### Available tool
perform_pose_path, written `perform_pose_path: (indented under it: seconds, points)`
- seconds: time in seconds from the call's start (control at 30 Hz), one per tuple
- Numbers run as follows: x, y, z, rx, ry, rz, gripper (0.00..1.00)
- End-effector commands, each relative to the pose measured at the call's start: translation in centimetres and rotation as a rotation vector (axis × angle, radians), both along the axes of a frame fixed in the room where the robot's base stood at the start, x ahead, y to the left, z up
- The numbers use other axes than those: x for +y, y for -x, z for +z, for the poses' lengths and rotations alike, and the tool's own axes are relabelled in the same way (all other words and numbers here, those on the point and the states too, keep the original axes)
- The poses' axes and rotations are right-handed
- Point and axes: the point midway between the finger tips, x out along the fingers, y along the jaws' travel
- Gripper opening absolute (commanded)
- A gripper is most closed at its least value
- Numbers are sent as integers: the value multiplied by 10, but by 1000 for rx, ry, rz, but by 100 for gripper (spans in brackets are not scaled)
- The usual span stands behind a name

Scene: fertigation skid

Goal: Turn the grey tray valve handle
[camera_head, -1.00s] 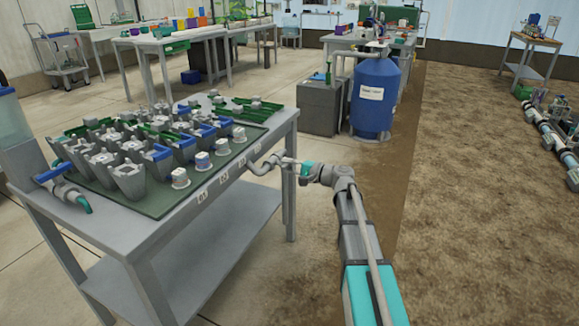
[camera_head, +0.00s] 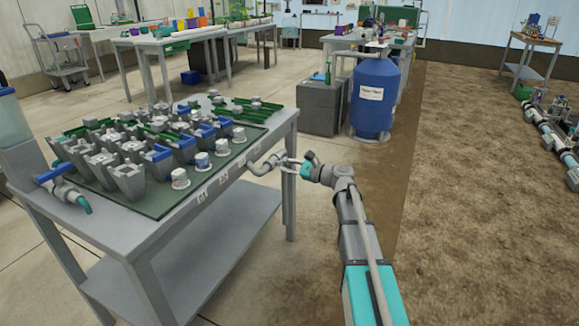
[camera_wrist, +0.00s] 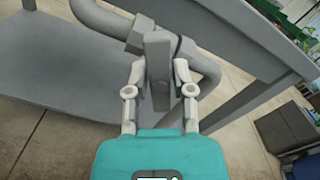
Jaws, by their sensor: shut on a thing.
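The grey valve handle (camera_wrist: 158,66) shows in the wrist view as a flat grey lever on a grey pipe (camera_wrist: 95,14) at the table's side. My gripper (camera_wrist: 159,76) has one finger on each side of the handle and is shut on it. In the head view, my gripper (camera_head: 290,166) is at the right edge of the grey table, beside the bent grey pipe (camera_head: 262,166). The handle is too small to make out clearly there.
The grey table (camera_head: 170,228) bears a green tray (camera_head: 150,204) with several grey pots and white cups. A blue-handled valve (camera_head: 55,174) is at its left end. A blue tank (camera_head: 375,95) and a grey box (camera_head: 320,107) stand behind. Bare soil lies to the right.

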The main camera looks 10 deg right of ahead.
Motion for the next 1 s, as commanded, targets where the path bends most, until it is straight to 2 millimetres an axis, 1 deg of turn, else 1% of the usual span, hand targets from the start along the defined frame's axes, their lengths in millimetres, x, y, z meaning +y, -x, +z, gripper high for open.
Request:
perform_pose_path:
  seconds: [0.03,0.3,0.5,0.7,1.0]
  points:
    - [3,0,0,35,-23,7,0]
    - [4,1,-1,230,-163,9,0]
    - [4,1,-1,334,-238,10,0]
    - [4,1,-1,390,-277,10,0]
    - [5,2,-1,407,-289,11,0]
